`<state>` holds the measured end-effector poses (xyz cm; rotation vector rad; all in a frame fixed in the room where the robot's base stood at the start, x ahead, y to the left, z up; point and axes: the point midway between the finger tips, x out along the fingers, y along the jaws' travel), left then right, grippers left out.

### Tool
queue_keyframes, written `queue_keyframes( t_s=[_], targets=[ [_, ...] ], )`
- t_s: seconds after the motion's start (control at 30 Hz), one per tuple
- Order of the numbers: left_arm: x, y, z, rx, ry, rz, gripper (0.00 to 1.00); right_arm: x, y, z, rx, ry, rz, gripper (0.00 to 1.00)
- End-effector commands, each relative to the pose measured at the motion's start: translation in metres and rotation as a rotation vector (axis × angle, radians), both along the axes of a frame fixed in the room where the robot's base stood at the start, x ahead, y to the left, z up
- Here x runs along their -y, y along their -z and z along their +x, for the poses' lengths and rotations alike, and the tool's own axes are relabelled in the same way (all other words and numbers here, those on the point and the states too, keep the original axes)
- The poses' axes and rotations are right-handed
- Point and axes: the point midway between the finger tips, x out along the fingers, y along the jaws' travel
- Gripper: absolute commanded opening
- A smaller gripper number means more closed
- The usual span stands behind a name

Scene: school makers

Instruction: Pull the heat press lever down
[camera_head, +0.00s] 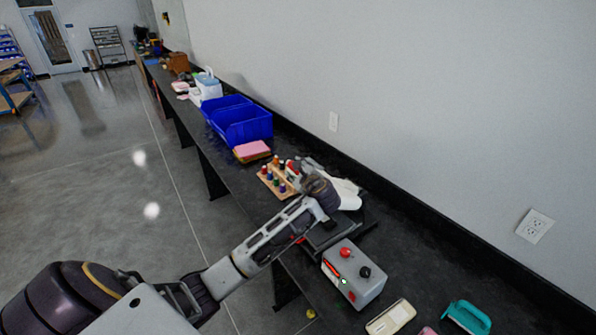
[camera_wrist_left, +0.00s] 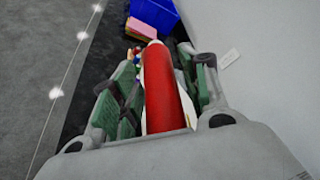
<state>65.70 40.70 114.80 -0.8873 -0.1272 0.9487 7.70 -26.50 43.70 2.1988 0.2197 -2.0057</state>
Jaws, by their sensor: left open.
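The heat press (camera_head: 347,193) stands on the black bench, a white body with a dark flat base (camera_head: 322,238), partly hidden behind my left arm. My left gripper (camera_head: 297,168) is over it. In the left wrist view the thick red grip of the lever (camera_wrist_left: 165,85) lies lengthwise between the two green-padded fingers of my left gripper (camera_wrist_left: 160,92). The fingers are open, one on each side of the grip. I cannot tell whether either pad touches it. In the head view only a small red bit of the lever shows. My right gripper is out of view.
A wooden rack of coloured bottles (camera_head: 274,180) is close to the gripper. Pink sheets (camera_head: 252,150) and blue bins (camera_head: 243,127) stand farther back. A grey box with red and black knobs (camera_head: 370,287) is nearer. The wall (camera_head: 420,120) runs along the bench's right side.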

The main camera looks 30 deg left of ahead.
Motion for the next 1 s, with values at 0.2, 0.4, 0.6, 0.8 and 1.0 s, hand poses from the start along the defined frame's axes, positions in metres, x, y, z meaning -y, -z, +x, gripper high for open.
queue_keyframes(
  t_s=[0.2, 0.4, 0.6, 0.8, 1.0],
  targets=[
    [0.0002, -0.0001, -0.0002, 0.0, 0.0, 0.0, 0.27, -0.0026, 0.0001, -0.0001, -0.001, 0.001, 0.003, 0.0],
    [0.0003, 0.0, -0.0003, 0.0, 0.0, 0.0, 0.01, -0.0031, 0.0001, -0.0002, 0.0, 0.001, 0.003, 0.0],
    [0.0004, 0.0003, -0.0003, -0.001, -0.001, 0.0, 0.0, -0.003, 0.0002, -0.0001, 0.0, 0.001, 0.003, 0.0],
    [0.0, 0.0021, 0.0004, 0.002, -0.001, -0.001, 0.0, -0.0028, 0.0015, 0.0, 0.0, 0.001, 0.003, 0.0],
    [-0.0012, 0.0083, 0.0039, 0.014, -0.001, -0.007, 0.0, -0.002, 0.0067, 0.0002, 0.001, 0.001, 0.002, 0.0]
  ],
)
